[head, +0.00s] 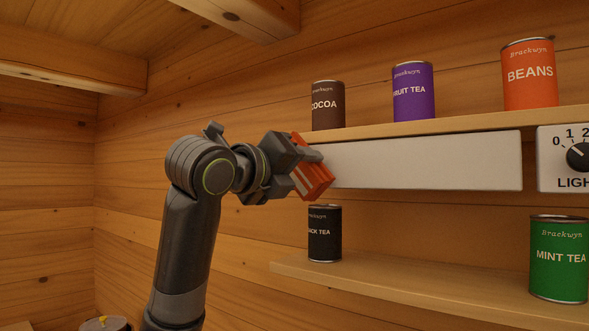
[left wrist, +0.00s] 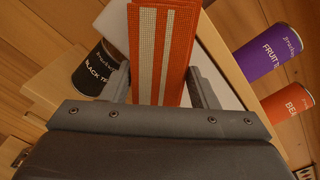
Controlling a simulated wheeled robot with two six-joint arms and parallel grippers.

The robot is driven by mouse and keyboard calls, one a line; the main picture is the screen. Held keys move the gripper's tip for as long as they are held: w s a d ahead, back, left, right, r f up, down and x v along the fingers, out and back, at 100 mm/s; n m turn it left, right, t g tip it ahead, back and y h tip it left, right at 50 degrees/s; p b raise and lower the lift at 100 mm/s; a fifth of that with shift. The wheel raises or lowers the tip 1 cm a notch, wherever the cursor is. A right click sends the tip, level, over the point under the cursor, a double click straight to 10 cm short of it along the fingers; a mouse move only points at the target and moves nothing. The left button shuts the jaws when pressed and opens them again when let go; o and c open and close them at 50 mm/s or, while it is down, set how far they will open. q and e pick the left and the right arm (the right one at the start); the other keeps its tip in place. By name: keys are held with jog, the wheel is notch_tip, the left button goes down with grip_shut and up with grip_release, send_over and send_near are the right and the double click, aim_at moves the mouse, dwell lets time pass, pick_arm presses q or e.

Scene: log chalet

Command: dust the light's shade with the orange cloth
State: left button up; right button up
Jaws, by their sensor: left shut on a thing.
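The light's shade (head: 425,163) is a long white bar under the upper shelf. It also shows behind the cloth in the left wrist view (left wrist: 113,25). My left gripper (head: 306,172) is shut on the orange cloth (head: 318,180), at the left end of the shade. The cloth, orange with pale stripes, stands out between the fingers in the left wrist view (left wrist: 160,50). It overlaps the shade's left end in the head view; I cannot tell whether it touches. My right gripper is not in view.
The upper shelf (head: 450,127) holds cocoa (head: 328,106), fruit tea (head: 413,92) and beans (head: 529,75) cans. The lower shelf (head: 430,286) holds black tea (head: 324,234) and mint tea (head: 559,260) cans. A light dial (head: 577,156) is at the right.

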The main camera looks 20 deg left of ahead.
aim_at(309, 170)
pick_arm(q)
jog(key=shift+w+d, duration=0.15)
jog(key=shift+w, duration=0.3)
dwell(0.5)
jog(key=shift+w+d, duration=0.2)
jog(key=shift+w, duration=0.25)
jog(key=shift+d, duration=0.1)
jog(key=shift+s+d+b, duration=0.1)
jog(key=shift+s+d, duration=0.15)
jog(key=shift+d, duration=0.35)
jog(key=shift+s+d+b, duration=0.1)
jog(key=shift+s+d, duration=0.15)
jog(key=shift+d, duration=0.4)
jog(key=shift+s+d+b, duration=0.1)
jog(key=shift+s+d, duration=0.15)
jog(key=shift+d, duration=0.35)
jog(key=shift+w+a, duration=0.4)
jog(key=shift+a, duration=0.45)
jog(key=shift+w+a+p, duration=0.15)
jog(key=shift+w+a, duration=0.05)
jog(key=shift+a, duration=0.4)
jog(key=shift+w+a+p, duration=0.15)
jog(key=shift+w+a, duration=0.05)
jog(key=shift+a, duration=0.35)
